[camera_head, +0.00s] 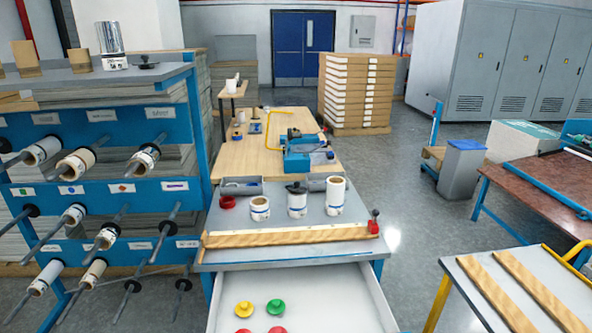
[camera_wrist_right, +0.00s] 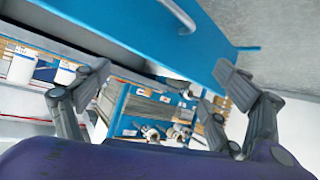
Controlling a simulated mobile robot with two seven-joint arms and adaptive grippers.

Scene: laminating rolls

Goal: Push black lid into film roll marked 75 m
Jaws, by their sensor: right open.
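Three white film rolls stand upright on the grey bench: a short left one (camera_head: 260,209), a middle one (camera_head: 297,204) and a taller right one (camera_head: 335,196). Their markings are too small to read, so I cannot tell which is 75 m. A black lid (camera_head: 297,188) sits on top of the middle roll; how deep it sits is unclear. Another black lid (camera_head: 148,63) lies on the left rack's top shelf, beside a film roll (camera_head: 113,46). My right gripper (camera_wrist_right: 163,72) is open and empty in the right wrist view, away from the rolls. My left gripper is not in view.
A wooden strip (camera_head: 285,237) runs along the bench's front edge. Below, an open drawer (camera_head: 345,295) holds yellow, green and red lids. A red ring (camera_head: 228,202) and grey bins (camera_head: 241,186) are near the rolls. Rods with rolls stick out from the blue rack (camera_head: 110,115).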

